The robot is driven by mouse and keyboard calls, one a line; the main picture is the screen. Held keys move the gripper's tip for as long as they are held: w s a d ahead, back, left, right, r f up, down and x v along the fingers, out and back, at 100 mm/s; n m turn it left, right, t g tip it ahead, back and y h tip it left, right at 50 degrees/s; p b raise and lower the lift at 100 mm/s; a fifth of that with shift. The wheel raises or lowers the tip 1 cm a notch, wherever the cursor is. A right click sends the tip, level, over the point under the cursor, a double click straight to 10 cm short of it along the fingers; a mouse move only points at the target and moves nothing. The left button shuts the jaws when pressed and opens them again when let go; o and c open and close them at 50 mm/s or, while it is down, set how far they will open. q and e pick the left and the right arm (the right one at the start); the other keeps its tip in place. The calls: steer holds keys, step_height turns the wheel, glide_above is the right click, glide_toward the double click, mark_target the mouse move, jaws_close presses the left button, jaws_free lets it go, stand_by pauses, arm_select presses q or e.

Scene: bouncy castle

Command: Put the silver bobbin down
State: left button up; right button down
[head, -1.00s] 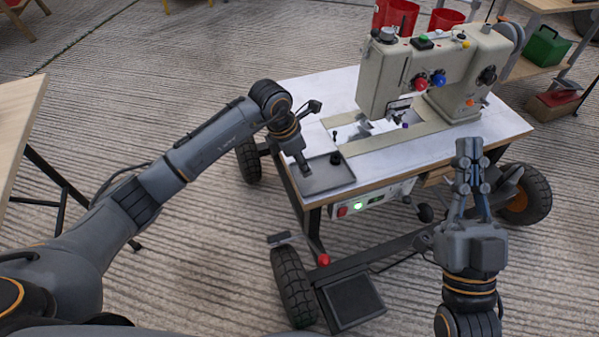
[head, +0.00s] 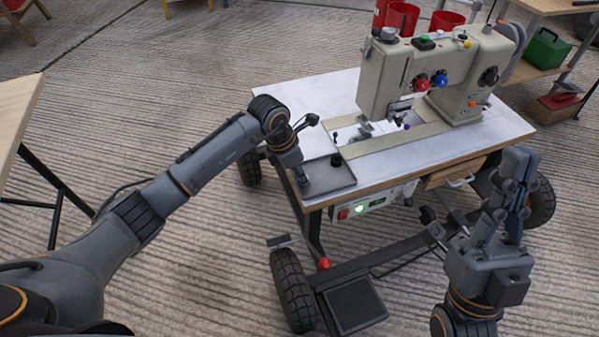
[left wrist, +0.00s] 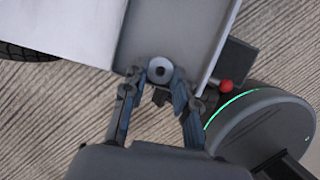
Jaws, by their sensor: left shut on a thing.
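The silver bobbin (left wrist: 160,70) shows in the left wrist view as a small round disc with a dark centre hole, between the fingertips. My left gripper (left wrist: 157,84) is shut on it. In the head view my left gripper (head: 303,182) points down at the front left part of the grey tray (head: 332,181), on the sewing table's left corner. The bobbin is not clearly visible there. I cannot tell whether it touches the tray. My right gripper (head: 517,160) is raised in front of the table's right side, apart from it; its finger gap is unclear.
The sewing machine (head: 440,75) stands on the white tabletop (head: 315,95). A small black knob (head: 336,159) is at the tray's back edge. A control box (head: 362,208) hangs under the front edge. A wooden table (head: 15,110) is at the far left.

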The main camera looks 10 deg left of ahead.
arm_select(q)
steer(key=o, duration=0.9)
steer(key=shift+o, duration=0.2)
